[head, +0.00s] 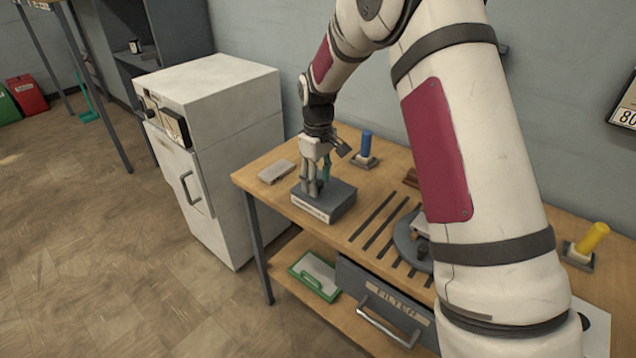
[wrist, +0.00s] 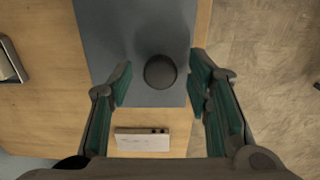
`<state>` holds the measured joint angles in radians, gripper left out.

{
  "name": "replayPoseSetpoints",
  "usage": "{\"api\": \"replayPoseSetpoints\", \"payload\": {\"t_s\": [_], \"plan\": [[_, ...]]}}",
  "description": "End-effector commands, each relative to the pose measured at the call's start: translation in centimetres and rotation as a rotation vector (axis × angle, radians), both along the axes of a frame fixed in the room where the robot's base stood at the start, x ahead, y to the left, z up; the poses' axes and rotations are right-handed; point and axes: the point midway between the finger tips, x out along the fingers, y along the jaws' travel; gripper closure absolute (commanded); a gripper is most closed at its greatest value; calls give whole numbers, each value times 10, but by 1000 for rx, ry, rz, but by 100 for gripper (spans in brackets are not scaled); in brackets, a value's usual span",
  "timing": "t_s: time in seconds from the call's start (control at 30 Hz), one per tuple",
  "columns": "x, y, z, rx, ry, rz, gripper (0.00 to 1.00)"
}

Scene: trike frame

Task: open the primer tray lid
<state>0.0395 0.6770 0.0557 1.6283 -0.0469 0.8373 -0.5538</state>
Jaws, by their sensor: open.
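The primer tray (head: 342,203) is a grey box with a pale labelled front, at the left end of the wooden bench in the head view. Its flat grey lid (wrist: 130,40) fills the upper middle of the wrist view and appears to lie flat. A dark round knob (wrist: 160,72) stands on the lid. My gripper (head: 314,188) points down over the tray. In the wrist view my gripper (wrist: 160,84) is open, with one green-padded finger on each side of the knob. Gaps show between the fingers and the knob. The fingers hide the knob in the head view.
A pale block (head: 276,172) lies left of the tray, and a blue handle (head: 366,144) stands behind it. A slotted area (head: 375,222) and a round grey fixture (head: 408,240) lie to the right. A white cabinet (head: 240,150) stands left of the bench. A drawer (head: 385,305) hangs below.

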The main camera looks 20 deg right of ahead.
Motion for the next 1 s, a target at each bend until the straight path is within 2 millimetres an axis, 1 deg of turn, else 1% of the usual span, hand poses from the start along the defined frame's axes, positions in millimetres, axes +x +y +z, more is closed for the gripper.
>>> {"api": "replayPoseSetpoints", "payload": {"t_s": [0.03,0.17,0.47,0.5,0.67,1.0], "plan": [[0,0,-5,0,2,0,55],[0,0,-12,0,0,0,55],[0,0,-14,0,0,0,55],[0,0,-13,0,0,0,64],[0,0,-13,0,0,0,100],[0,-1,-12,14,10,-1,100]]}}
